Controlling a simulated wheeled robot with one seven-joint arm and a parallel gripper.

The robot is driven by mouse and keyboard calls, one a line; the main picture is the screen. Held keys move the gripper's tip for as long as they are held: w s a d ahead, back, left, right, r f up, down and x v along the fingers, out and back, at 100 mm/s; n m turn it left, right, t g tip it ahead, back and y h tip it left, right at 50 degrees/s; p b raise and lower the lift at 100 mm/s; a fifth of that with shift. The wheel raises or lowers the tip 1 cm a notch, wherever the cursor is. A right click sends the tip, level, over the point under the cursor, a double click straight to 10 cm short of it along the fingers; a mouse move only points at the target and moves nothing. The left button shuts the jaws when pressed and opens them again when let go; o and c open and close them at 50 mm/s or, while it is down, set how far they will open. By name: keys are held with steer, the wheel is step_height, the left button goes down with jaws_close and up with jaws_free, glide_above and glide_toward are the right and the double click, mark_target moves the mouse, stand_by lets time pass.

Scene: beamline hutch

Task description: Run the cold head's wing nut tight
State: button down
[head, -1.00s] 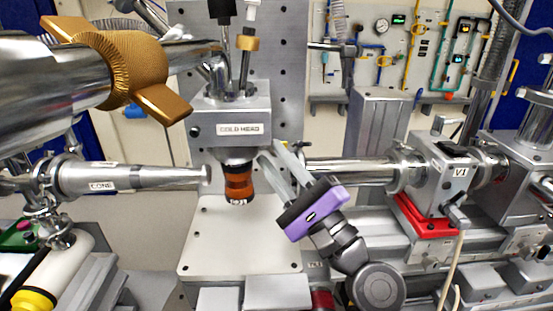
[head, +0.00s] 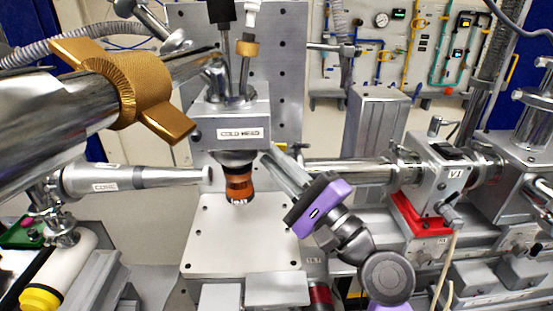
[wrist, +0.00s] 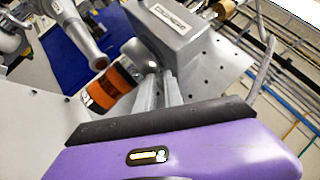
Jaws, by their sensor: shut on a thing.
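The cold head (head: 232,110) is a grey block with a "COLD HEAD" label, seen in the middle of the head view; it also shows at the top of the wrist view (wrist: 185,35). A silver collar joins its underside to an orange-brown, dark-banded cylinder (head: 239,184), tilted in the wrist view (wrist: 112,90). My gripper (head: 269,157), with a purple body, reaches in from the lower right. Its fingers (wrist: 162,77) are shut at the collar, on the cold head's wing nut. The nut is small and mostly hidden between the fingertips, so its angle cannot be told.
A large gold wing nut (head: 128,84) on a steel tube fills the near upper left. The labelled cone (head: 105,180) points at the orange cylinder from the left. The V1 valve (head: 440,165) and a beam pipe (head: 350,170) stand close right. A pale plate (head: 240,240) lies clear below.

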steer(key=c, duration=1.6)
jaws_free()
steer(key=shift+c, duration=0.2)
steer(key=b+v, duration=0.2)
steer(key=v, duration=0.6)
steer(key=shift+a, duration=0.1)
